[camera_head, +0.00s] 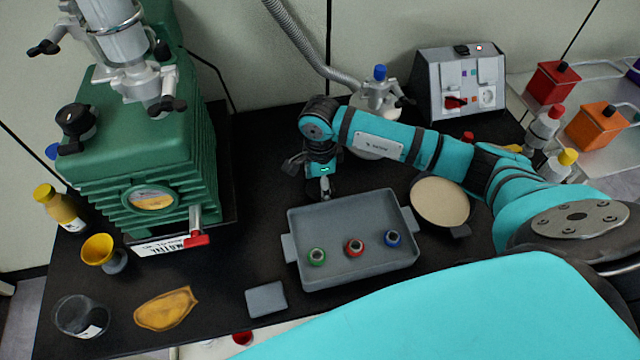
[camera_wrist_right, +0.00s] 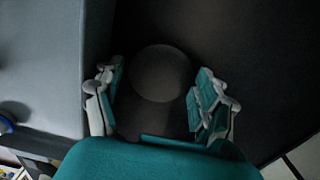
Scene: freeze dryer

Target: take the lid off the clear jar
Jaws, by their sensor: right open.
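The clear jar (camera_head: 82,315) stands at the front left corner of the black table, with a white label on its side. I cannot make out a lid on it. My right gripper (camera_head: 325,185) is behind the grey tray, far from the jar and pointing down. In the right wrist view, its fingers (camera_wrist_right: 158,105) are open on either side of a round, dark grey disc (camera_wrist_right: 162,73). It may be the lid; I cannot tell whether it touches the table. My left gripper is out of view.
The grey tray (camera_head: 350,276) with green, red and blue rings stands in front of my right gripper. A round beige-filled pan (camera_head: 440,201) is right of it. A green machine (camera_head: 150,150), yellow funnel (camera_head: 98,249), orange piece (camera_head: 166,309) and grey slab (camera_head: 266,299) are at left.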

